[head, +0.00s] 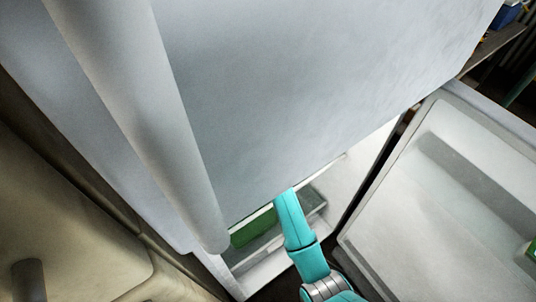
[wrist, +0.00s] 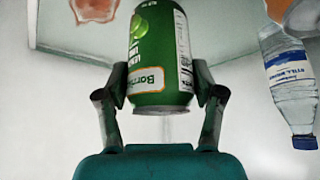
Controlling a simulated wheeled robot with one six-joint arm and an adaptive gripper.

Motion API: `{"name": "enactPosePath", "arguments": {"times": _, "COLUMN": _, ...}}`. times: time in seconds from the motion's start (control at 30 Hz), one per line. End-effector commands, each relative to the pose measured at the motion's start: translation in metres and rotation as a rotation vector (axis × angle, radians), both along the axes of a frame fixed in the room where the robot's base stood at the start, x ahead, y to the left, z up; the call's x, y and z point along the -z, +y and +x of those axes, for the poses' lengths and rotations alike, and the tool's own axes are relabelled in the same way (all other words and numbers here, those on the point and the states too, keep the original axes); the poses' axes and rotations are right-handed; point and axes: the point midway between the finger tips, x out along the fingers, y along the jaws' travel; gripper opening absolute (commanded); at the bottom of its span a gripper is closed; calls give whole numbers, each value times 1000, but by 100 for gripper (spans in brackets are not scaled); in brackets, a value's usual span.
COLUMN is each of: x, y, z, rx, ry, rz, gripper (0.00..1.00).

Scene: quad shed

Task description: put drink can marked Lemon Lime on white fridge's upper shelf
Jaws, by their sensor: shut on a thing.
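In the wrist view a green drink can (wrist: 160,55) with a lime picture stands between the fingers of my gripper (wrist: 160,92). The gripper is shut on its sides. Part of its lettering shows, but the flavour name is too small to read surely. In the head view the white fridge (head: 310,80) fills the upper picture, with its lower door open at the right. My teal arm reaches into the lower opening; the gripper and can are hidden there by the fridge body. The upper shelf cannot be clearly told apart in the head view.
A clear water bottle (wrist: 288,80) is at the right in the wrist view, cap down in the picture. Blurred orange-pink things show at its top corners. The open fridge door (head: 440,190) stands right of my arm. A green item (head: 254,228) shows inside the fridge, left of my arm.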

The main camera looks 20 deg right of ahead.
Motion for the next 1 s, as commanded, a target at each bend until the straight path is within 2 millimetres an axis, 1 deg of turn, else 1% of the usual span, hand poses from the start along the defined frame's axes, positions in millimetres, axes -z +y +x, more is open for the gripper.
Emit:
{"name": "enactPosePath", "arguments": {"times": 0.03, "x": 9, "y": 0, "z": -1, "rx": 0, "ry": 2, "rz": 0, "gripper": 16}}
{"name": "enactPosePath", "arguments": {"times": 0.2, "x": 33, "y": 0, "z": -1, "rx": 0, "ry": 2, "rz": -1, "gripper": 16}}
{"name": "enactPosePath", "arguments": {"times": 0.33, "x": 39, "y": 1, "z": 4, "rx": 0, "ry": 0, "rz": 0, "gripper": 16}}
{"name": "enactPosePath", "arguments": {"times": 0.7, "x": 42, "y": 1, "z": 4, "rx": 0, "ry": -1, "rz": 0, "gripper": 16}}
{"name": "enactPosePath", "arguments": {"times": 0.73, "x": 42, "y": 1, "z": 3, "rx": 0, "ry": 0, "rz": 0, "gripper": 75}}
{"name": "enactPosePath", "arguments": {"times": 0.77, "x": 42, "y": 1, "z": 3, "rx": 0, "ry": 0, "rz": 0, "gripper": 82}}
{"name": "enactPosePath", "arguments": {"times": 0.8, "x": 42, "y": 1, "z": 3, "rx": 0, "ry": 0, "rz": 0, "gripper": 92}}
{"name": "enactPosePath", "arguments": {"times": 1.0, "x": 42, "y": 1, "z": 3, "rx": 0, "ry": 0, "rz": 0, "gripper": 92}}
